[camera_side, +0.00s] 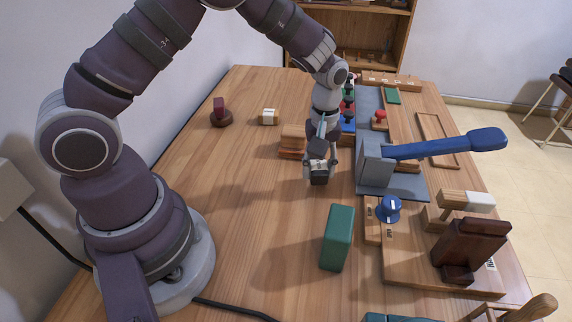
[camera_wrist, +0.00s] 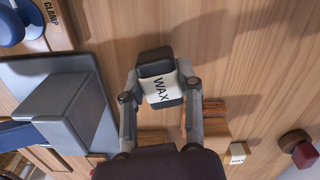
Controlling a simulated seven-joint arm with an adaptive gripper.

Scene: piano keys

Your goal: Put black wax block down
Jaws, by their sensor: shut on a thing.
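The black wax block (camera_side: 319,179) is in my gripper (camera_side: 320,165) in the side view, over the open wood to the left of the grey base with the blue lever. In the wrist view the block (camera_wrist: 154,60) is black with a white band marked WAX, and it sits between the two fingers of my gripper (camera_wrist: 160,88). The gripper is shut on it. I cannot tell for certain whether the block's underside touches the table (camera_side: 250,190) or hangs a little above it.
A green block (camera_side: 337,238) stands nearer the camera. A wooden block (camera_side: 292,142) lies just behind my gripper. The grey base (camera_side: 405,185) with a blue lever (camera_side: 450,146) is close on the right. The table's left middle is clear.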

